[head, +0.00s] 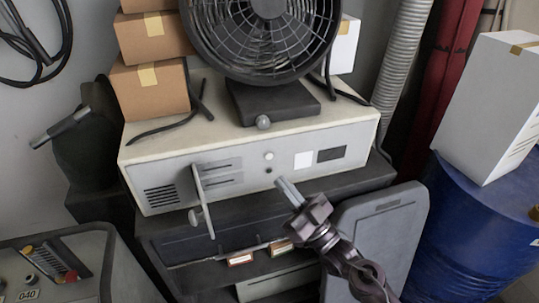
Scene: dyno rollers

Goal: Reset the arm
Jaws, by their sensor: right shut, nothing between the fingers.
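My right arm comes in from the bottom right. Its gripper (287,187) is shut and empty, with the fingertips pointing up and left in front of the beige machine box (235,172). Whether the fingertips touch the box front cannot be told. A grey lever (203,202) with a round knob stands out from the box front, left of my gripper and apart from it. A white button and a dark button (269,170) sit just above my fingertips. My left gripper is not in view.
A black fan (265,30) stands on the box, beside stacked cartons (150,90). A blue drum (465,225) carrying a white carton (490,105) is at the right. A grey panel (385,225) stands close behind my arm. A control console (70,265) is at the lower left.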

